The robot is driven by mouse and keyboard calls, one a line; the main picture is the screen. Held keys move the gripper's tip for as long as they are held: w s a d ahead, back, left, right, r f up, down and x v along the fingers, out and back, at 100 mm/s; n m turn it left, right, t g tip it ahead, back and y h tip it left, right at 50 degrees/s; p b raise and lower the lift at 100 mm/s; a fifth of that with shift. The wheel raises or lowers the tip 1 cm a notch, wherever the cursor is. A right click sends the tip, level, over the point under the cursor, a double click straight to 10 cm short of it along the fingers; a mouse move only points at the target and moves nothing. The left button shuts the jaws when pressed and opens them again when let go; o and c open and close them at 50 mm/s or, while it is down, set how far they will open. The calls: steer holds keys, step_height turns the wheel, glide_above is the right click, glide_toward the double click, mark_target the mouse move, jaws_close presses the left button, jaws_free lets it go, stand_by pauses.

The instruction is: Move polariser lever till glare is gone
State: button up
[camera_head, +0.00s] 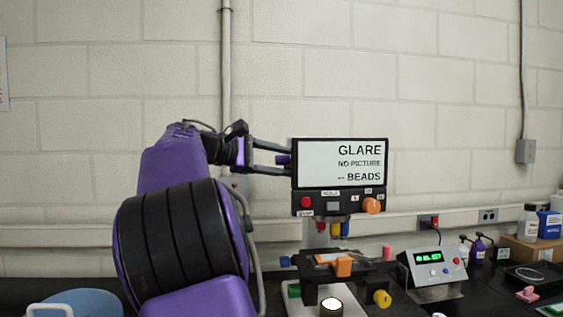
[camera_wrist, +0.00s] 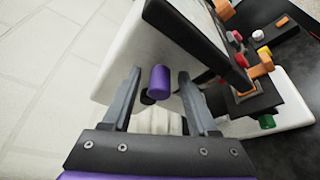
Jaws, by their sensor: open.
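The microscope's screen (camera_head: 340,163) reads "GLARE", "NO PICTURE" and "-- BEADS". A purple knob (camera_wrist: 159,82), which looks like the end of the polariser lever, sticks out from the left side of the white-sided microscope head. It also shows as a small purple patch (camera_head: 283,160) in the head view. My gripper (camera_wrist: 160,74) is open, its two dark fingers on either side of the knob, with gaps visible in the wrist view. In the head view my gripper (camera_head: 278,159) reaches the screen's left edge from the left. The lever's stem is mostly hidden.
Below the screen are a red button (camera_head: 306,202) and an orange knob (camera_head: 372,205). The stage holds an orange clip (camera_head: 343,266), with a yellow knob (camera_head: 382,298) at its side. A control box (camera_head: 434,266) with a green display stands right.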

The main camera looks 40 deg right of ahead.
jaws_close()
stand_by(1.3)
